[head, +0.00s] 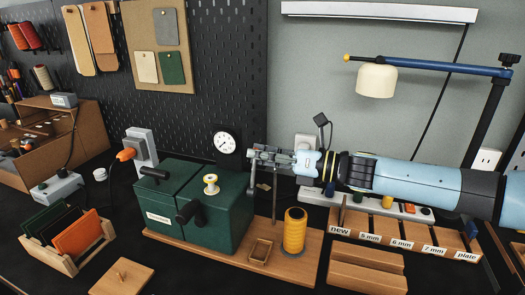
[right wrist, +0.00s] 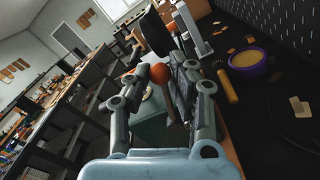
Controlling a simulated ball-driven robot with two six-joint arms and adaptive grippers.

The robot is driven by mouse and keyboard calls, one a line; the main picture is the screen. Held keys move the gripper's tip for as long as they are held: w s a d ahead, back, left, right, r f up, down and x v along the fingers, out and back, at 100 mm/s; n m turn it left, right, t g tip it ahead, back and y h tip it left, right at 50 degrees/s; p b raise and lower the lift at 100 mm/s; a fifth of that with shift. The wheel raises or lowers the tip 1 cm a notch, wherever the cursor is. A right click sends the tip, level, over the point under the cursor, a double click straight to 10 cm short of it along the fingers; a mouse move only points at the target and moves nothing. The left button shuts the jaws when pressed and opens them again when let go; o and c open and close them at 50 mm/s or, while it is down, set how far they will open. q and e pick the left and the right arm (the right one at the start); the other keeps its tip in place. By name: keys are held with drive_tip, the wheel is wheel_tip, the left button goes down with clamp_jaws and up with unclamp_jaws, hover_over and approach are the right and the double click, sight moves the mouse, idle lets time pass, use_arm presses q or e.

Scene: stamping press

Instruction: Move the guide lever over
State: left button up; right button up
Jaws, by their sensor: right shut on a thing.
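The green stamping press (head: 200,205) stands on a wooden base (head: 300,262), with black handles and a round dial (head: 224,142). My right gripper (head: 256,158) comes in from the right, beside the press's right side. In the right wrist view, its fingers (right wrist: 166,85) are closed around a lever with an orange-red ball knob (right wrist: 158,73), which seems to be the guide lever. The fingers hide much of its stem. In the head view the gripper covers the knob. My left gripper is not in view.
A labelled wooden rack (head: 402,236) is to the right. A wooden holder with green and orange pieces (head: 68,246) is at left. A lamp (head: 377,80) hangs above my right arm.

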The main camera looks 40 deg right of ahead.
drive_tip(key=shift+o, duration=0.2)
drive_tip(key=shift+s+a+r+p, duration=0.15)
drive_tip(key=shift+s+a+p, duration=0.25)
drive_tip(key=shift+a, duration=0.2)
drive_tip(key=shift+o, duration=0.4)
drive_tip(key=shift+s+a+p, duration=0.35)
drive_tip(key=shift+a, duration=0.3)
drive_tip(key=o, duration=0.9)
drive_tip(key=shift+a+r, duration=0.1)
drive_tip(key=shift+a, duration=0.1)
drive_tip(key=shift+o, duration=0.2)
drive_tip(key=shift+d, duration=0.15)
